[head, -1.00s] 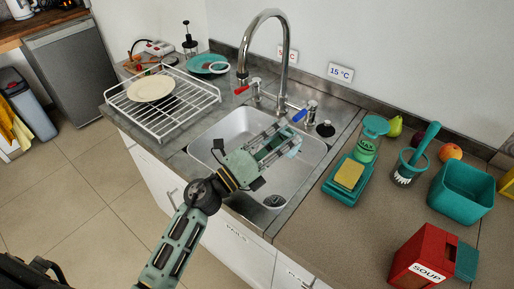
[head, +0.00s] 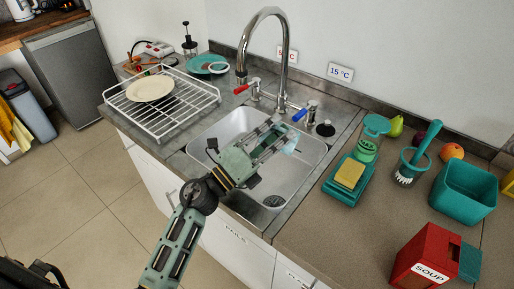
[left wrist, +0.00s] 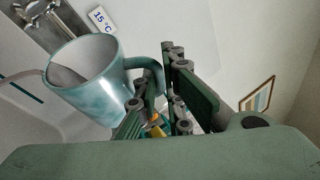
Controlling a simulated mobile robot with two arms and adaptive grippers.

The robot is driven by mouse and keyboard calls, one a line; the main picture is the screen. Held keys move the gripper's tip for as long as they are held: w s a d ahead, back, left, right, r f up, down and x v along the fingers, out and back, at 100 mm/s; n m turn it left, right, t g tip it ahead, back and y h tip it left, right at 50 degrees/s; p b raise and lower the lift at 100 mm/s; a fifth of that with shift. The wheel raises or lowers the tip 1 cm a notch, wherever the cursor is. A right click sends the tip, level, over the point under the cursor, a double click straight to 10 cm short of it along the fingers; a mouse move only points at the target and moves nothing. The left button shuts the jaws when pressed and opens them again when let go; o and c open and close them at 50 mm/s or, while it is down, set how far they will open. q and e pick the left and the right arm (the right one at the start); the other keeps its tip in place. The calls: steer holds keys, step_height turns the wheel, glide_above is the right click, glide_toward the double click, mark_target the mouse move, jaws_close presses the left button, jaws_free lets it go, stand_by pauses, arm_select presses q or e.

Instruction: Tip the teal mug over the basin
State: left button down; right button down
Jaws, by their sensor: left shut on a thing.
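The teal mug (left wrist: 92,88) fills the left of the left wrist view, with its open mouth towards the upper left and its handle on the right. My left gripper (left wrist: 165,95) is shut on the handle. In the head view my left gripper (head: 278,143) is above the basin (head: 232,127), and only a small pale blue part of the mug (head: 291,146) shows beyond the fingers. The basin's drain (head: 274,201) is at its near right. My right gripper is not in view.
The tall tap (head: 285,50) stands behind the basin. A wire rack (head: 190,112) with a plate (head: 150,89) is to the left. On the right counter are a scale with a sponge (head: 349,174), a brush, a teal tub (head: 463,193) and a red soup box (head: 422,256).

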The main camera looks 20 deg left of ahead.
arm_select(q)
steer(key=shift+a+r+n+t, duration=0.2)
steer(key=shift+a+n+t, duration=0.05)
steer(key=shift+n+t, duration=0.05)
steer(key=shift+a+r+n+b, duration=0.1)
steer(key=shift+a+n+b, duration=0.2)
steer(key=shift+a+b, duration=0.05)
steer(key=shift+t, duration=0.3)
steer(key=shift+w+a+n, duration=0.15)
steer(key=shift+a+n, duration=0.15)
steer(key=shift+r, duration=0.15)
